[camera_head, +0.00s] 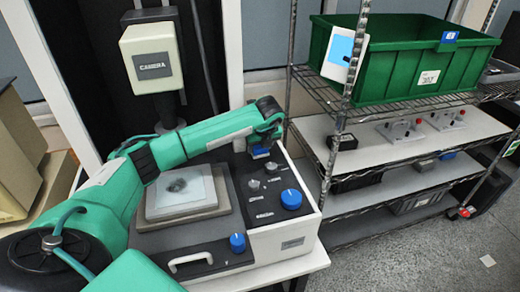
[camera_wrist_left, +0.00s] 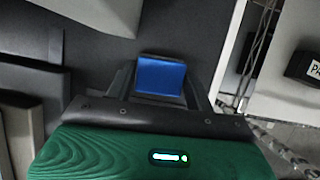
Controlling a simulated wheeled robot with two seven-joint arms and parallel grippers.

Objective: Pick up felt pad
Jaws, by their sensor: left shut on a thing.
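My left gripper (camera_head: 262,152) is at the back of the grey and white machine, at the end of my green arm. It is shut on a small blue block-like piece, which I take to be the felt pad (camera_head: 258,150). In the left wrist view the felt pad (camera_wrist_left: 161,76) shows as a blue rectangle between the two dark fingers of the gripper (camera_wrist_left: 160,88). The fingers cover its sides. It is above the machine's dark top, but I cannot tell whether it touches it. My right gripper is not in view.
The machine (camera_head: 290,225) has blue knobs and a stacked plate (camera_head: 185,190) on its left. A cream camera head (camera_head: 151,58) stands behind. At the right, a wire shelf rack (camera_head: 400,160) holds a green bin (camera_head: 420,55). Grey floor (camera_head: 440,255) is open at lower right.

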